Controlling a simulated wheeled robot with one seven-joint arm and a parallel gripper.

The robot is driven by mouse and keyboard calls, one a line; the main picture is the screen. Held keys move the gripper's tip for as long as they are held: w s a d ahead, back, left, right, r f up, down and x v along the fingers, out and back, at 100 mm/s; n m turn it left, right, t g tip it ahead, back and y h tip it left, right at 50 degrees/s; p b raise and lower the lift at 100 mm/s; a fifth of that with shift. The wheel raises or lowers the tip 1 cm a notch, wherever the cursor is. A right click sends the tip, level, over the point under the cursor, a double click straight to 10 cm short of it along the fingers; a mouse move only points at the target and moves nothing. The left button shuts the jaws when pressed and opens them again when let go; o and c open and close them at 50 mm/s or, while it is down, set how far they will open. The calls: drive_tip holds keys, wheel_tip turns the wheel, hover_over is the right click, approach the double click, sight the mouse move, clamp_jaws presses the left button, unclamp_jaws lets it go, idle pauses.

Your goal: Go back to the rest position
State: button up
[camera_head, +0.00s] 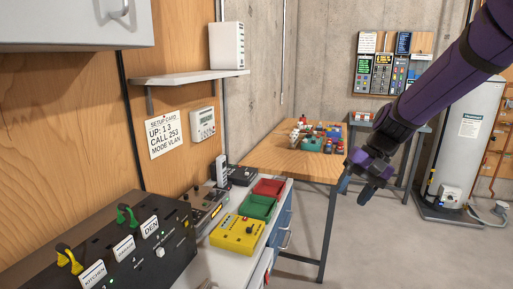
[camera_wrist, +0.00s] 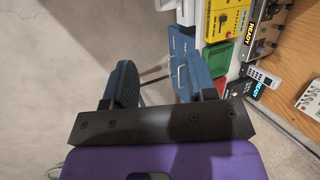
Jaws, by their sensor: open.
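My gripper (camera_head: 367,178) hangs at the end of my purple arm, right of the bench and in front of the wooden table, in the head view. In the wrist view my gripper (camera_wrist: 158,82) has its two dark fingers apart, with nothing between them but floor and a thin dark table leg. It touches nothing that I can see.
A bench at left holds a black panel (camera_head: 125,245) with levers, a yellow box (camera_head: 237,234), a green tray (camera_head: 258,206) and a red tray (camera_head: 268,187). A wooden table (camera_head: 285,163) with small items stands behind. A water heater (camera_head: 468,140) stands at right. Floor (camera_head: 400,250) at lower right is clear.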

drive_tip(key=s+d+r+n+t+h, duration=0.1)
drive_tip(key=s+d+r+t+h, duration=0.1)
drive_tip(key=s, duration=0.9)
drive_tip(key=s+d+r+n+t+h, duration=0.1)
drive_tip(key=s+d+r+t+h, duration=0.2)
drive_tip(key=s+r, duration=0.6)
drive_tip(key=s+d+t, duration=0.1)
drive_tip(key=s+d, duration=0.1)
drive_tip(key=s, duration=0.1)
drive_tip(key=shift+s+d+n, duration=0.2)
drive_tip(key=shift+d+n, duration=0.2)
idle(0.9)
